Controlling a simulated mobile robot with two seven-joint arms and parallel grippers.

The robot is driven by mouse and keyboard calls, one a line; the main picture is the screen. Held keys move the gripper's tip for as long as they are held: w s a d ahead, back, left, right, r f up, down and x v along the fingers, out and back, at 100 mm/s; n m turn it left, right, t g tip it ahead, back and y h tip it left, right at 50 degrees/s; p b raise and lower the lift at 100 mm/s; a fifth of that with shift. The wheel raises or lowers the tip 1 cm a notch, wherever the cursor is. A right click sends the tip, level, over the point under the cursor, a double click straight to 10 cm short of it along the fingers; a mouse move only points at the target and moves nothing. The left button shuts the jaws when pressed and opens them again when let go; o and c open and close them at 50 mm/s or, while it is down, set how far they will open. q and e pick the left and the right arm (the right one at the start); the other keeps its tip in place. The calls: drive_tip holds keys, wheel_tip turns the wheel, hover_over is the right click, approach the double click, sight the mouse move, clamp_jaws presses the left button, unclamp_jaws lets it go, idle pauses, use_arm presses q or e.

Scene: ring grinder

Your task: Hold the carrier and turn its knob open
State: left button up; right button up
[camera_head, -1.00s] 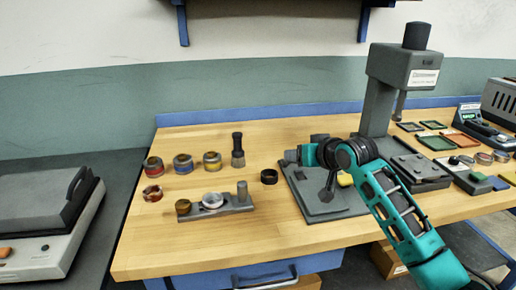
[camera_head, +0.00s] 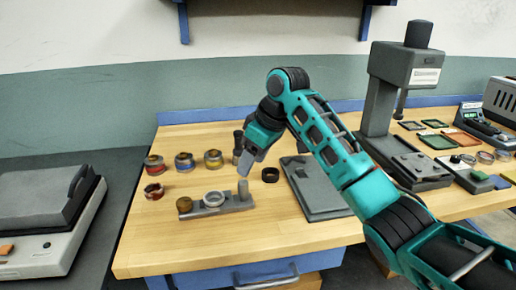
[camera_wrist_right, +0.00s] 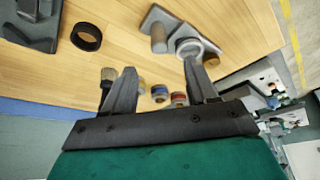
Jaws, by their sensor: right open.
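A grey carrier-like base (camera_head: 236,205) lies on the wooden bench, left of centre. It bears a brass knob-like piece (camera_head: 184,204) at its left end, a pale ring (camera_head: 214,199) in the middle and a grey post (camera_head: 243,188) at its right. In the right wrist view the base (camera_wrist_right: 153,17) shows at the top, with the post (camera_wrist_right: 158,38) and ring (camera_wrist_right: 189,45). My right gripper (camera_head: 243,168) is open and empty, above and behind the post, pointing down-left. Its two fingers (camera_wrist_right: 160,72) are wide apart in the wrist view. My left gripper is out of view.
Several coloured rings (camera_head: 184,160) stand at the back left. A dark brush-like tool (camera_head: 238,143) is partly behind my right gripper. A black ring (camera_head: 270,175) and a grey plate (camera_head: 318,195) lie to the right. A press (camera_head: 377,105) stands further right. The front bench strip is clear.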

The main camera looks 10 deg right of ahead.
sight(243, 181)
drive_tip(key=x, duration=0.8)
drive_tip(key=shift+w+a+f, duration=0.1)
drive_tip(key=shift+w+f, duration=0.05)
drive_tip(key=shift+f, duration=0.1)
drive_tip(key=shift+c, duration=0.4)
